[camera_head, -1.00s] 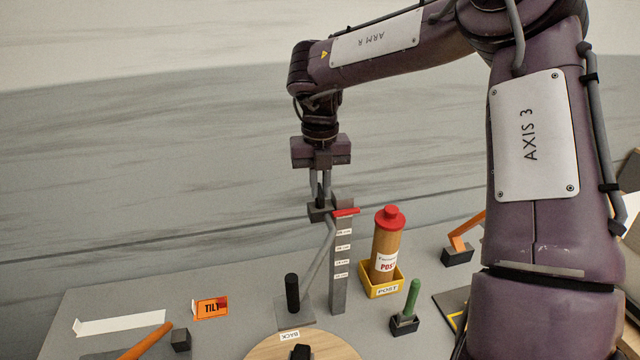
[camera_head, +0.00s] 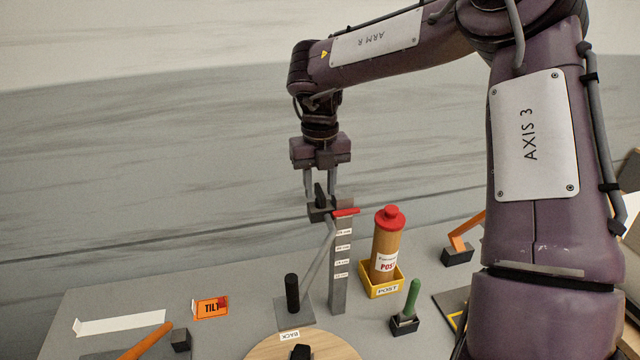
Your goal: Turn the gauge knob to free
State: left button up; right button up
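The gauge is a grey upright post (camera_head: 340,275) with small white labels and a red pointer (camera_head: 346,212) near its top. A dark grey block on its left bears the black gauge knob (camera_head: 320,196), a narrow upright grip. My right gripper (camera_head: 322,190) is above the block, pointing down. Its two fingers are spread apart, one on each side of the knob's upper part, with visible gaps. It holds nothing. The knob's exact setting cannot be read. My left gripper is not in view.
Right of the post stands a tan cylinder with a red cap (camera_head: 388,245) in a yellow tray (camera_head: 381,290). A green handle (camera_head: 412,298) and an orange lever (camera_head: 465,236) are further right. A black handle (camera_head: 292,292), an orange TILT sign (camera_head: 210,308) and a round wooden board (camera_head: 335,347) are in front.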

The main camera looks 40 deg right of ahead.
aim_at(320, 190)
notch_tip(320, 190, up, 8)
jog(key=shift+f, duration=0.1)
dwell(0.5)
dwell(0.5)
